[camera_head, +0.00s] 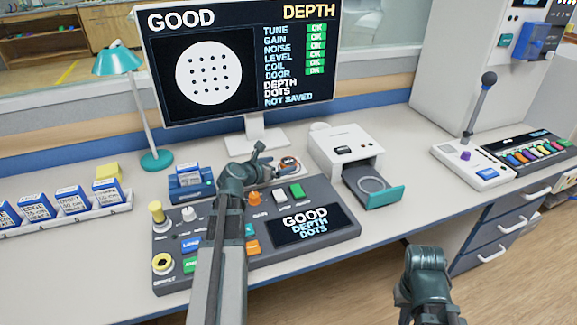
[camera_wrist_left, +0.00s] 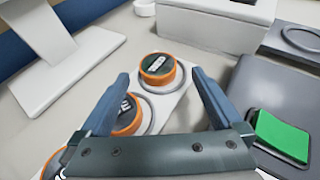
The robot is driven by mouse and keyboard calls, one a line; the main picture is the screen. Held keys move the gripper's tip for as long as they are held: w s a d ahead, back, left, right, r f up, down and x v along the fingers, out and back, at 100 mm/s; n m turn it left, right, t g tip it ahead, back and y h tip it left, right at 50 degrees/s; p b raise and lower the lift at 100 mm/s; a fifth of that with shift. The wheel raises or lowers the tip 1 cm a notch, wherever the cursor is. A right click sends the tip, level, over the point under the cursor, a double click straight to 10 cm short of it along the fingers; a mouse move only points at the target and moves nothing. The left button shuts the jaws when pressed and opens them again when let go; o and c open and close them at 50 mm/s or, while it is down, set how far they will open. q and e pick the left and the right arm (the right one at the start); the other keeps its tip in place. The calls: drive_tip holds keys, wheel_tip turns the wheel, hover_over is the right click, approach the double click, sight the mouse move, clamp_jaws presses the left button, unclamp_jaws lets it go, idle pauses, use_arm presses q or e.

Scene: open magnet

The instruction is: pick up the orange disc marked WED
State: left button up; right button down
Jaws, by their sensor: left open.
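Orange-rimmed discs with dark labelled tops sit in a row on a pale holder (camera_wrist_left: 172,108) in the left wrist view. The far disc (camera_wrist_left: 158,68) lies between my open fingertips, its label too small to read surely. A nearer disc (camera_wrist_left: 128,112) is partly hidden by the left finger and shows an "E". Another disc edge (camera_wrist_left: 52,165) shows at lower left. I cannot tell surely which disc is WED. My left gripper (camera_wrist_left: 160,76) is open and empty; in the head view (camera_head: 259,152) it hides most of the holder. My right gripper (camera_head: 430,290) is low at right, its fingers unclear.
A control console (camera_head: 340,222) with buttons lies in front of the holder. A white unit (camera_head: 345,140) with an open teal-fronted drawer (camera_head: 384,195) stands to its right. The monitor stand (camera_head: 255,130) is behind. A teal lamp (camera_head: 155,160) stands at left.

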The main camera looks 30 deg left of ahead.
sight(287, 162)
use_arm(q)
drive_tip(key=b+x, duration=0.1)
drive_tip(key=x, duration=0.1)
drive_tip(key=b+x, duration=0.1)
drive_tip(key=x, duration=0.2)
drive_tip(key=shift+a+f, duration=0.25)
drive_tip(key=shift+f, duration=0.05)
drive_tip(key=c, duration=1.4)
